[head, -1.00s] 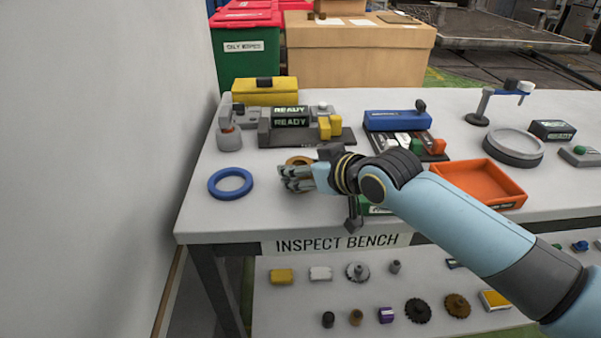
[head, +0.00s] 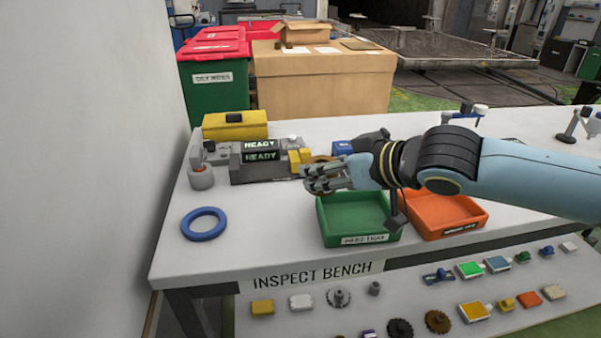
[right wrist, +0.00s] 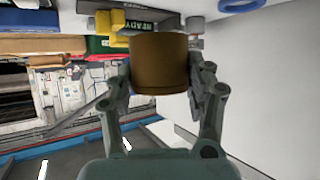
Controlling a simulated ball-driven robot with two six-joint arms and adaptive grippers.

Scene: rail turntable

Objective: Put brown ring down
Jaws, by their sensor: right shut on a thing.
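My right gripper (head: 325,178) is shut on the brown ring (right wrist: 159,62), which shows between its fingers in the right wrist view. In the head view the ring (head: 322,160) is mostly hidden behind the fingers. The gripper appears above the back part of the green tray (head: 358,240) on the inspect bench (head: 260,221). The tray's visible floor looks empty. A blue ring (head: 204,224) lies flat on the bench at the left. My left gripper is not in view.
An orange tray (head: 447,213) stands right of the green one. Behind are a grey device reading READY (head: 260,156) and a yellow case (head: 235,125). The bench top between the blue ring and green tray is clear. A lower shelf (head: 400,292) holds several small parts.

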